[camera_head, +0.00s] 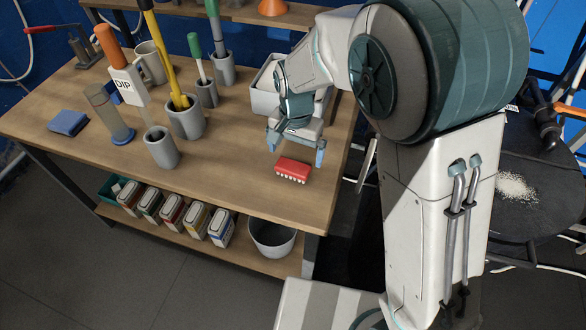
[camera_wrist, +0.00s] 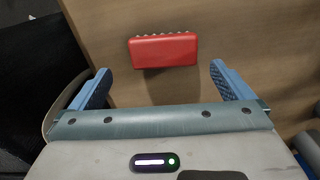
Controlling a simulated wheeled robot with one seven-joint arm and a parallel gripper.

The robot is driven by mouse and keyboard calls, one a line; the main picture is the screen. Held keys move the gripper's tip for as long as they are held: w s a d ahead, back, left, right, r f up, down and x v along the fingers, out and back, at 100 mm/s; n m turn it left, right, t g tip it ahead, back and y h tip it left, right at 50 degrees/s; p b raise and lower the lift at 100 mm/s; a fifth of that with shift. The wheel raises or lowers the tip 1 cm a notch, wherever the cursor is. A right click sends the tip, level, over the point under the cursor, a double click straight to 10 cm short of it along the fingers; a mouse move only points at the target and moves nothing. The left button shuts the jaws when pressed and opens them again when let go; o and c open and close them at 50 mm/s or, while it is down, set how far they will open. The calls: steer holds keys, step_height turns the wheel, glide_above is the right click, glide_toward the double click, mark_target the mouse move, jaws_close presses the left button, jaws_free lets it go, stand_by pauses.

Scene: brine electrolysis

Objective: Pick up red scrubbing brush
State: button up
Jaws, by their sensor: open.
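The red scrubbing brush (camera_head: 293,170) lies on the wooden workbench near its right front edge, with white bristles along its near side. It also shows in the wrist view (camera_wrist: 163,50), flat on the wood, with bristles along its upper edge there. My gripper (camera_head: 296,152) is open and empty above the table, just behind the brush in the head view. In the wrist view my gripper (camera_wrist: 161,80) has its blue fingers spread wide, and the brush lies between and beyond their tips, apart from both.
Grey pots (camera_head: 186,118) with tools stand left of my gripper, one cup (camera_head: 161,149) nearer the front. A light grey bin (camera_head: 264,98) stands behind my gripper. A blue cloth (camera_head: 68,123) lies far left. The wooden tabletop (camera_head: 225,185) around the brush is clear.

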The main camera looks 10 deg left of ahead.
mark_target(293, 166)
steer(key=shift+s+a+f, duration=0.1)
steer(key=shift+a+f, duration=0.05)
steer(key=shift+f, duration=1.45)
steer(key=shift+s+a+f, duration=0.1)
steer(key=shift+a+f, duration=0.05)
steer(key=shift+f, duration=1.4)
steer(key=c, duration=0.9)
